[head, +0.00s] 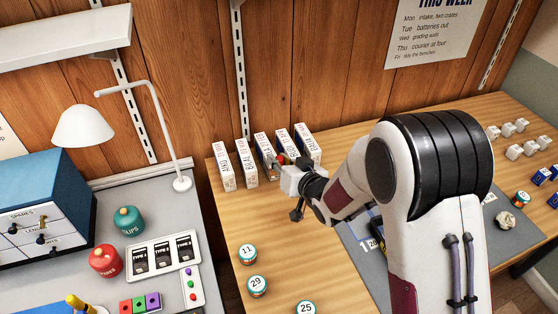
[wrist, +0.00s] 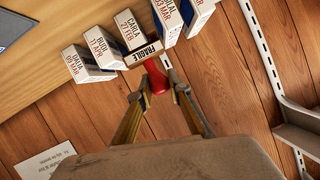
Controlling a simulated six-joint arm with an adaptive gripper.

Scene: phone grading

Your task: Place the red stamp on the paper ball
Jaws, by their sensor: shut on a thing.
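The red stamp (wrist: 155,72) is between my gripper's fingertips (wrist: 161,90) in the wrist view, its red handle held and its FRAGILE end pointing toward the row of white boxes. In the head view my gripper (head: 279,163) is at the row of boxes near the back wall, with a bit of the red stamp (head: 282,157) showing. The boxes lie close around the stamp; I cannot tell whether it touches them. The crumpled whitish paper ball (head: 505,220) lies at the far right of the head view, on or beside the grey mat, well away from my gripper.
White labelled boxes (head: 249,165) stand in a row at the back. Numbered round tins (head: 258,285) stand on the wooden table's front left. White blocks (head: 515,127) and blue blocks (head: 541,176) are at the right. A lamp (head: 84,126) stands on the grey left desk.

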